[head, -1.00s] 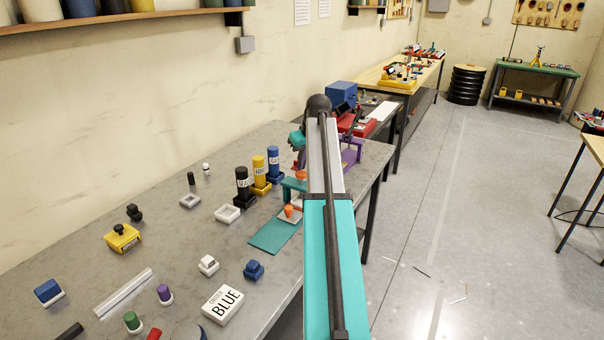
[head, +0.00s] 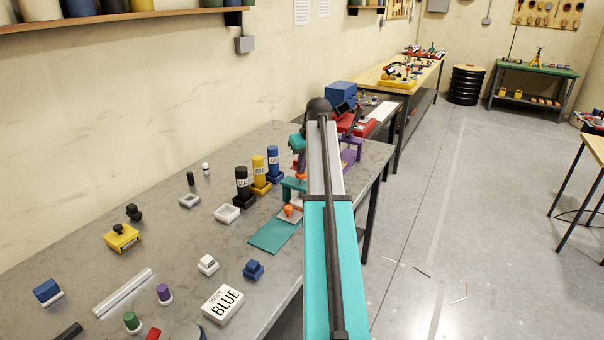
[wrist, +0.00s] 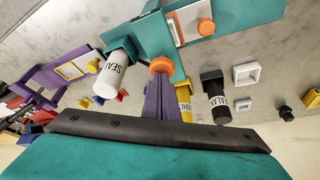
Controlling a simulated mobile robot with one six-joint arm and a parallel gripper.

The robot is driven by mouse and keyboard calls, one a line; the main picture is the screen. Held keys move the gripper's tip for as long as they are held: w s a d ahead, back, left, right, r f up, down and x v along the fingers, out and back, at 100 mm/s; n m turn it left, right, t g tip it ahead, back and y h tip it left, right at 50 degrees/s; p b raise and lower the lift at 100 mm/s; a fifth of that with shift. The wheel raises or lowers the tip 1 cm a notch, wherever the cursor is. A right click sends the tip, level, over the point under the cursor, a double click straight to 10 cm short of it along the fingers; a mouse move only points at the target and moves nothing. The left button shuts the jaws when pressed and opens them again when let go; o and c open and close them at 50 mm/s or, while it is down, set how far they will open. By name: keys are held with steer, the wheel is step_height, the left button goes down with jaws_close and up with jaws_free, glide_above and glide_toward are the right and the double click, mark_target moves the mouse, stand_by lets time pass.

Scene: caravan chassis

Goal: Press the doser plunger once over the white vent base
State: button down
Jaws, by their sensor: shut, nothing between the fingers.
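My gripper (wrist: 163,80) shows in the wrist view as purple fingers, shut with nothing between them. The fingertips overlap an orange round knob (wrist: 161,65) on the teal fixture (wrist: 145,35); I cannot tell whether they touch it. A white doser cylinder with a "SEAL" label (wrist: 112,73) sits in that fixture, left of the fingers. A pale plate in an orange frame (wrist: 190,22) lies on the fixture beside a second orange knob (wrist: 206,27). I cannot tell whether the plate is the white vent base. In the head view my arm hides much of the fixture (head: 293,187).
Black (head: 242,184), yellow (head: 259,172) and blue (head: 273,162) cylinders stand left of the fixture.

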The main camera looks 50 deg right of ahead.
steer(key=shift+f, duration=0.65)
steer(key=shift+r, duration=0.15)
step_height(320, 180, up, 9)
steer(key=p, duration=0.5)
stand_by(1.4)
stand_by(0.6)
